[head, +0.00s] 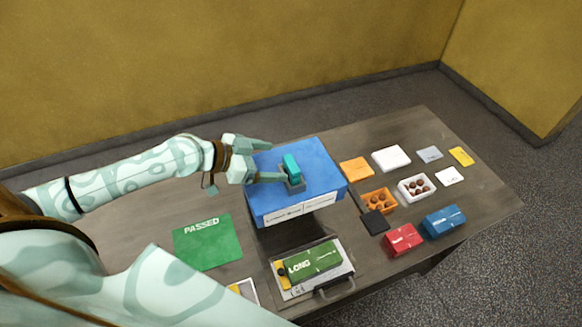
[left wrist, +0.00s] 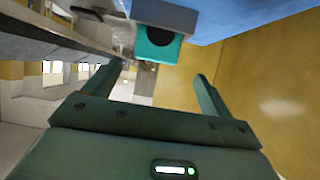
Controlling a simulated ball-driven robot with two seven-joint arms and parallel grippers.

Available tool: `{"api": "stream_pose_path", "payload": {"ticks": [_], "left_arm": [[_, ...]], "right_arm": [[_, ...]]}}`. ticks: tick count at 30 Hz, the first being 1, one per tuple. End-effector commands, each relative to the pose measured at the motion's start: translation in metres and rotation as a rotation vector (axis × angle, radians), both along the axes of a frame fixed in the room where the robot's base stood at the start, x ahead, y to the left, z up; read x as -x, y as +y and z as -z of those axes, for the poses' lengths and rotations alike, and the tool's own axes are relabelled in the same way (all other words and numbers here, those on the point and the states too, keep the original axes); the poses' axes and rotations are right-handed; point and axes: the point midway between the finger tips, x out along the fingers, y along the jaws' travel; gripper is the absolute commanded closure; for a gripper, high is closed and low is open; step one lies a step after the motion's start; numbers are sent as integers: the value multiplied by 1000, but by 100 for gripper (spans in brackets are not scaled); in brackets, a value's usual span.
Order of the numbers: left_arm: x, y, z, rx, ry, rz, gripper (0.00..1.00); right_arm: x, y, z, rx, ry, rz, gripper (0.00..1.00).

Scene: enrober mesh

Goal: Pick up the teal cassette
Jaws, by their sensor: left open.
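The teal cassette (head: 291,167) stands upright in a small grey holder (head: 296,186) on top of the blue box (head: 325,178). My left gripper (head: 277,162) is open at the left of the cassette, with its fingers pointing toward it. In the left wrist view the cassette (left wrist: 157,44) shows a dark round spot and lies ahead of the two spread fingers (left wrist: 160,85), nearer the left one. Nothing is between the fingers. My right gripper is not in view.
A green PASSED mat (head: 208,242) lies left of the blue box. A tray (head: 336,276) with a green LONG box is in front. Red (head: 403,239) and blue (head: 444,221) packs, chocolate trays (head: 416,187) and several flat pieces cover the right side.

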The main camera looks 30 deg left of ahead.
Motion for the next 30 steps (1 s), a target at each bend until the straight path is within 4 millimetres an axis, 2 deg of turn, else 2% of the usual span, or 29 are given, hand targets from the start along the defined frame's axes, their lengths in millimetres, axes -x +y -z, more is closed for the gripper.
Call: {"api": "stream_pose_path", "payload": {"ticks": [3,11,18,26,28,30], "left_arm": [[-14,-13,8,5,-1,-1,16],[-27,-28,20,4,1,-1,16],[-47,-50,40,0,0,0,16],[-50,-52,45,-2,1,0,16],[-50,-52,45,-1,0,0,30],[-50,-52,45,-1,0,0,50]], "right_arm": [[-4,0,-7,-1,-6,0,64],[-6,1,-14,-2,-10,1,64],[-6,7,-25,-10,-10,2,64],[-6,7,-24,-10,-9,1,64],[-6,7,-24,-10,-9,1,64],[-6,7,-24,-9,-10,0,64]]}}
